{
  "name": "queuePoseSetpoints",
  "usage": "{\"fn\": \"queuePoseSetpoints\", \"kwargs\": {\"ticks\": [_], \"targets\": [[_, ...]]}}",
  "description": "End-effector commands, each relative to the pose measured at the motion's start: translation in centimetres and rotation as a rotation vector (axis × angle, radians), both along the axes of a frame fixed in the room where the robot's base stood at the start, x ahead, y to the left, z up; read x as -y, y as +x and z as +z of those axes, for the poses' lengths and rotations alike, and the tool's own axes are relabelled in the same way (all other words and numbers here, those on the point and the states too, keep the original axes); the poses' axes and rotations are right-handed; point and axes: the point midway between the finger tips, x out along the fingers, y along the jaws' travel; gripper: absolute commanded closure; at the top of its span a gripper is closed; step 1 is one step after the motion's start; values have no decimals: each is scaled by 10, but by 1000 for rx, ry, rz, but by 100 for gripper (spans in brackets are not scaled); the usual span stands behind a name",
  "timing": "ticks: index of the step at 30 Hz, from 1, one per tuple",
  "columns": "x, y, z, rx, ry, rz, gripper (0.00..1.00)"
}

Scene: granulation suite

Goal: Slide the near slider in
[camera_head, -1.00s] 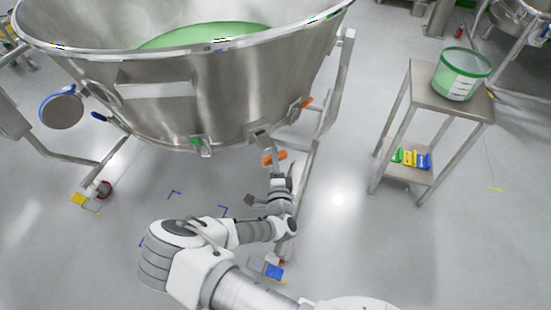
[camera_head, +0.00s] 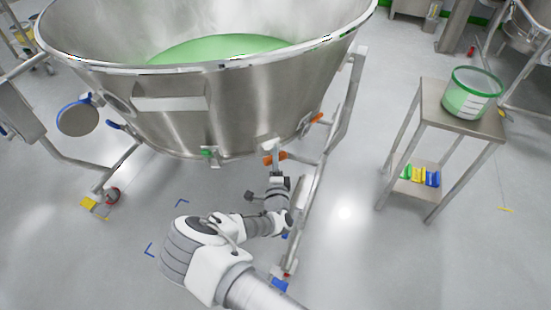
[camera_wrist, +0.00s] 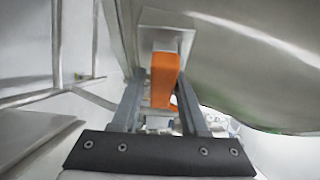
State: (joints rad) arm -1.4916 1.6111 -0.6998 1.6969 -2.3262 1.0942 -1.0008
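The near slider's orange handle (camera_head: 275,157) is at the lower rim of the large steel bowl (camera_head: 180,112), on the side towards me. In the wrist view the orange handle (camera_wrist: 165,78) stands in front of a pale steel plate on the bowl's side. My gripper (camera_wrist: 163,85) has one grey finger on each side of the handle, and the handle fills the space between the fingertips. It appears shut on the handle. In the head view my gripper (camera_head: 276,172) is just below the handle, with its fingertips too small to make out.
Another orange handle (camera_head: 316,117) and a green fitting (camera_head: 208,152) are on the bowl's side. The bowl's tubular frame leg (camera_head: 325,170) runs down close to the right of my arm. A steel side table (camera_head: 433,105) with a green-rimmed bucket (camera_head: 471,94) stands at right.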

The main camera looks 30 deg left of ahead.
Motion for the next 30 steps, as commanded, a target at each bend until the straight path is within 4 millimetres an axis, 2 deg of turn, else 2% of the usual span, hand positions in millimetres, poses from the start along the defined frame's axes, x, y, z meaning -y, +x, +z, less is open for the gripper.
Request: {"fn": "queuePoseSetpoints", "kwargs": {"ticks": [1,17,23,30], "targets": [[-8,2,11,18,17,11,38],[-2,-3,8,12,9,7,38],[13,-31,9,10,5,7,38],[42,-84,10,12,5,9,38]]}}
